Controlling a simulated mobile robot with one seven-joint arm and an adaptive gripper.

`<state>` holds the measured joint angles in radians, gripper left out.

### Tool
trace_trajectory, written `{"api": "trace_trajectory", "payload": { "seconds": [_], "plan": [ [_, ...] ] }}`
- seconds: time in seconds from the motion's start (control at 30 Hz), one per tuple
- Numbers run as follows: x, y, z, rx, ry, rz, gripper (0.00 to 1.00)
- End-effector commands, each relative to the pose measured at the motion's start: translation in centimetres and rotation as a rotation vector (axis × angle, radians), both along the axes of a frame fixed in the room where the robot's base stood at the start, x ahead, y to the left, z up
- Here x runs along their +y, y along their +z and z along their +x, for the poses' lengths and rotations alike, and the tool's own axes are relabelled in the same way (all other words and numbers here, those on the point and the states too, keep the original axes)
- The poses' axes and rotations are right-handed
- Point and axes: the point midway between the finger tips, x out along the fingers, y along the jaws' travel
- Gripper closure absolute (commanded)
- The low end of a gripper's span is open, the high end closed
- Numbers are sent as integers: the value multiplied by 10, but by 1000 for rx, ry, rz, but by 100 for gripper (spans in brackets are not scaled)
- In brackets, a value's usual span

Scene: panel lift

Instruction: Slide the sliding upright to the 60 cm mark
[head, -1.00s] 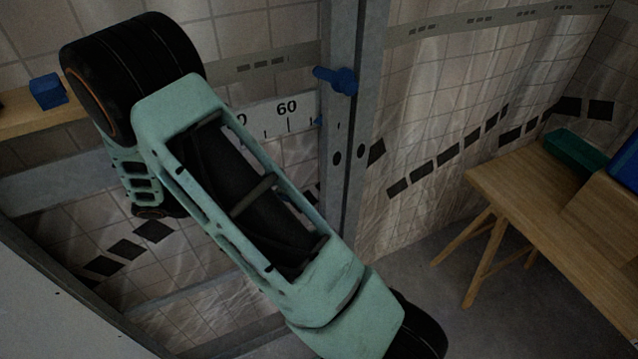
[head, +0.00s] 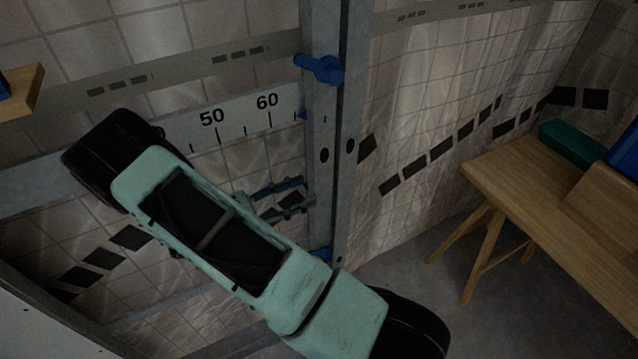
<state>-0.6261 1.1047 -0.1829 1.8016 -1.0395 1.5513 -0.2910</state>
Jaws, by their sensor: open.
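The sliding upright (head: 323,130) is a grey metal post with a blue clamp handle (head: 320,68) near its top and a blue fitting low down. A white scale (head: 235,120) shows marks 50 and 60. My green arm covers the lower left of the scale. My gripper (head: 284,206) shows only partly, as a thin grey finger past the arm's edge, close to the upright's left side. A blue bar (head: 280,188) is beside it. I cannot tell whether they touch. The gripper is open.
A wooden table (head: 530,190) with a green tray (head: 575,143) and a blue container stands at the right. A wooden shelf (head: 25,95) is at the far left. Horizontal rails cross the tiled wall. Bare floor lies between the upright and the table.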

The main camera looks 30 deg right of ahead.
Motion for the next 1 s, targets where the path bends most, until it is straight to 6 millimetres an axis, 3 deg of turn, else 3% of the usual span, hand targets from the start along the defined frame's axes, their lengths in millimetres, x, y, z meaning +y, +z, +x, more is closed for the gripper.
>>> {"api": "trace_trajectory", "payload": {
  "seconds": [0.1,0.3,0.67,1.0],
  "plan": [
    [-23,1,0,0,-3,-1,56],
    [-46,1,1,-1,-2,0,56],
    [-52,0,2,-1,0,2,56],
    [-52,0,2,-1,-1,2,92]
  ]
}}
